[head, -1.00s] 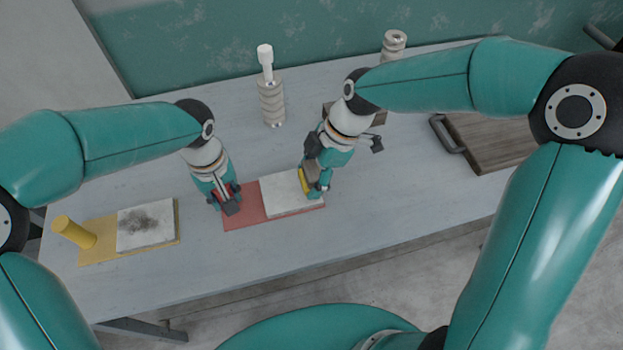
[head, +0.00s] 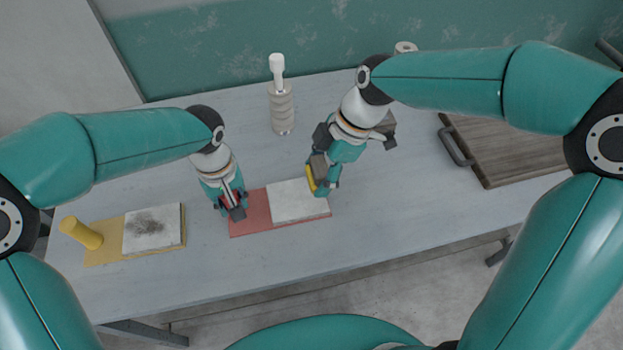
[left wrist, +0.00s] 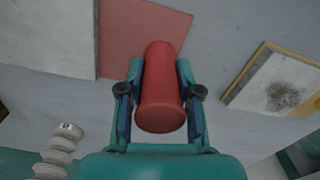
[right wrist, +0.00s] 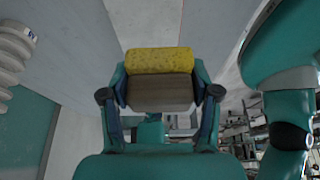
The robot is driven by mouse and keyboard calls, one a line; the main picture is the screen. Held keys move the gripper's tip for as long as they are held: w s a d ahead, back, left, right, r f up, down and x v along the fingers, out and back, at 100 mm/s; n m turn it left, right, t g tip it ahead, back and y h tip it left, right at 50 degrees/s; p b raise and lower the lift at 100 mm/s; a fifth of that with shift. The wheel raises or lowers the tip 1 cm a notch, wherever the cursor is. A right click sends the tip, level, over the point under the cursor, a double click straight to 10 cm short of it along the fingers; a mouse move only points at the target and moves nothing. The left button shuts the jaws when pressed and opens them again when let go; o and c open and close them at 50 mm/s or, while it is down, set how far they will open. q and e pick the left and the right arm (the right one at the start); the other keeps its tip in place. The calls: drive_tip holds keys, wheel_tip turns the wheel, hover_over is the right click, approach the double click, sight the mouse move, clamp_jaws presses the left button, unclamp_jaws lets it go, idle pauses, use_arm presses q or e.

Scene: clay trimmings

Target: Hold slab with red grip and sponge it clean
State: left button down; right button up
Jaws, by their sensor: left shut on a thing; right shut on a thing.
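A white slab (head: 297,202) lies on a red board (head: 250,212). Its visible top looks pale, with no dark stain. My left gripper (head: 232,205) is shut on the upright red grip (left wrist: 161,88) at the board's left end. My right gripper (head: 322,188) is shut on a brown block (right wrist: 160,92) with a yellow sponge (right wrist: 160,60). In the head view the sponge (head: 311,178) is at the slab's back right edge, partly hidden by the gripper. I cannot tell whether it touches the slab.
A yellow board (head: 105,254) at left bears a yellow grip (head: 82,233) and a dark-stained slab (head: 152,228). A ribbed bottle (head: 282,112) stands at the back. A dark wooden board with a handle (head: 510,150) lies at right. The table's front middle is clear.

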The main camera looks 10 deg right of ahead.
use_arm(q)
drive_tip(key=c, duration=0.7)
unclamp_jaws()
